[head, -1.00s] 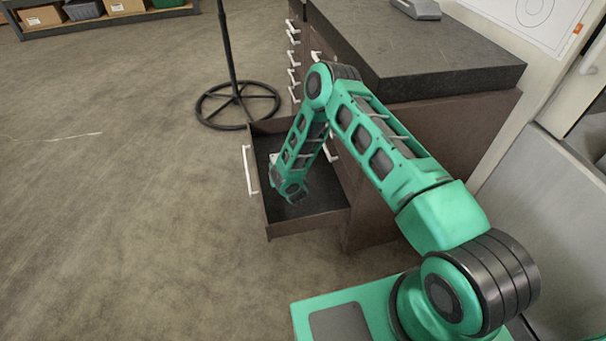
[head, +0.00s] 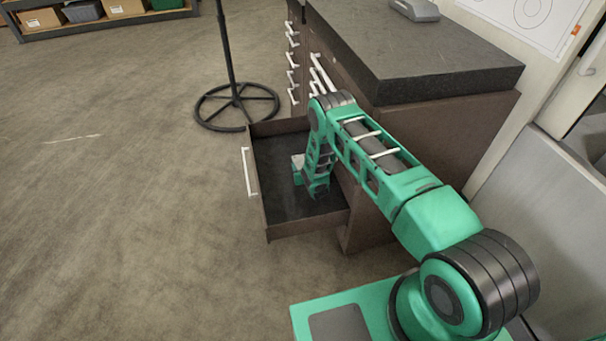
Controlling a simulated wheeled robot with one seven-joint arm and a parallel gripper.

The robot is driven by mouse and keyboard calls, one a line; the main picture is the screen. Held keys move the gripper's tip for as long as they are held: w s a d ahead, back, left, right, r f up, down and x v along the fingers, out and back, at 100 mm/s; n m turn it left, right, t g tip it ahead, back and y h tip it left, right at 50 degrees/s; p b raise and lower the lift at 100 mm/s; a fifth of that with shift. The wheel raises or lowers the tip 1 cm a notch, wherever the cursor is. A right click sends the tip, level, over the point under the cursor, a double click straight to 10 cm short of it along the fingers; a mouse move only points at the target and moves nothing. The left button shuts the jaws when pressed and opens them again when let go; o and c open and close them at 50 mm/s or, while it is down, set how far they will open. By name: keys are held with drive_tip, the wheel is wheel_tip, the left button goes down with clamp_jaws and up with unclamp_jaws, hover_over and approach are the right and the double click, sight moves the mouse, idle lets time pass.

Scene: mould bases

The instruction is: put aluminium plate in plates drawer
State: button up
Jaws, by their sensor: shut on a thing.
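The open drawer (head: 270,218) sticks out from the dark brown cabinet. Its dark floor is bare apart from my arm's end. My gripper (head: 297,177) is low inside the drawer, toward its back half, and is shut on a small light-grey piece, the aluminium plate (head: 297,160). Only a corner of the plate shows beside the green wrist; the rest is hidden. I cannot tell whether the plate touches the drawer floor. The fingertips are mostly hidden by my arm.
The cabinet's dark worktop (head: 420,55) overhangs to the right, with a grey device (head: 415,10) on it. More drawers with white handles (head: 293,75) are behind. A black stand with a round base (head: 237,107) is beyond the open drawer. The floor at left is clear.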

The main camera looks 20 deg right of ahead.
drive_tip(key=shift+w+f, duration=0.1)
drive_tip(key=shift+f, duration=1.8)
drive_tip(key=shift+f, duration=0.1)
drive_tip(key=o, duration=1.5)
drive_tip(key=shift+c, duration=0.2)
drive_tip(key=shift+v, duration=3.85)
